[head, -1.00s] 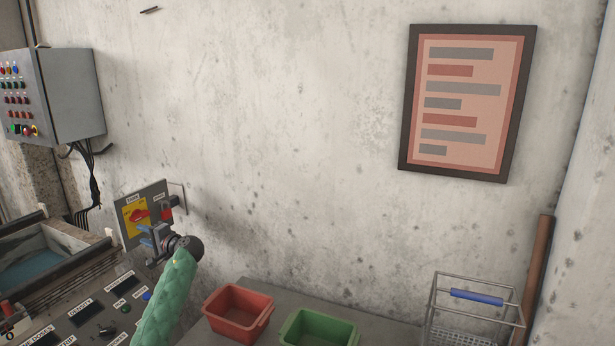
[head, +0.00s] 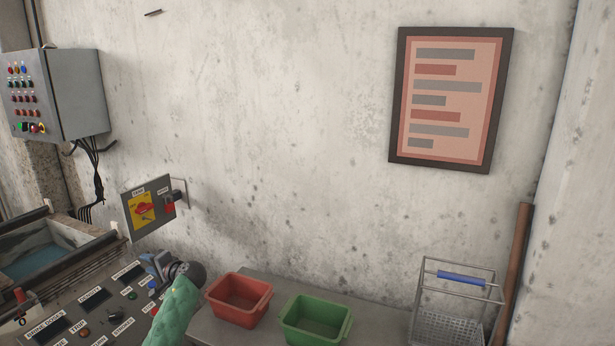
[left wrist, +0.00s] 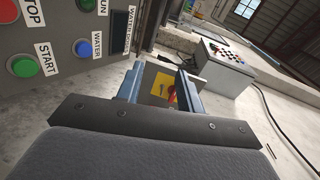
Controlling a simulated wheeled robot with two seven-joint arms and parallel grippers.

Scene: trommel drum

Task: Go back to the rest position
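My left gripper (head: 156,264) is low at the left in the head view, over the control panel (head: 95,318). Its green-sleeved arm comes up from the bottom edge. In the left wrist view its two blue fingers (left wrist: 160,88) stand apart with nothing between them. The grey switch box (head: 149,210) with a yellow plate and red knob is on the wall above the gripper, apart from it. The yellow plate (left wrist: 163,86) shows between the fingers in the left wrist view, farther off. My right gripper is in neither view.
A red bin (head: 238,312) and a green bin (head: 315,330) stand on a grey bench right of my left arm. A wire basket (head: 455,325) with a blue handle is farther right. A grey button cabinet (head: 75,92) hangs at upper left.

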